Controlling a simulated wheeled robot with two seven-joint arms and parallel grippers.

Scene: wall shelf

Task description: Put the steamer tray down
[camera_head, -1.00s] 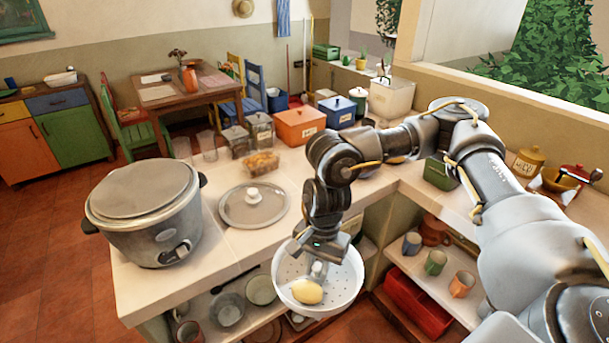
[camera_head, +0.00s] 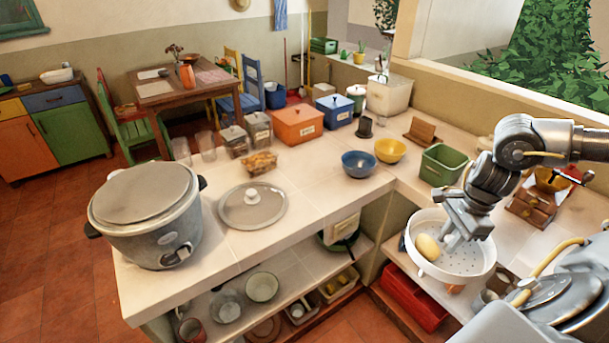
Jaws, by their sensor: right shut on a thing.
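The steamer tray (camera_head: 473,268) is a white round perforated pan with a yellow potato-like item (camera_head: 428,247) lying in it at the left. My right gripper (camera_head: 455,236) reaches down into the tray and is shut on it; the exact grip point is hard to make out. The tray is held in front of the right-hand counter, over the lower shelf, and looks roughly level. My left gripper is not in view.
A grey cooker (camera_head: 148,215) and a glass lid (camera_head: 253,206) stand on the left counter (camera_head: 310,205). Bare counter lies right of the lid. A blue bowl (camera_head: 359,164), yellow bowl (camera_head: 390,151) and green bin (camera_head: 441,165) stand near the corner. A red crate (camera_head: 413,298) is below.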

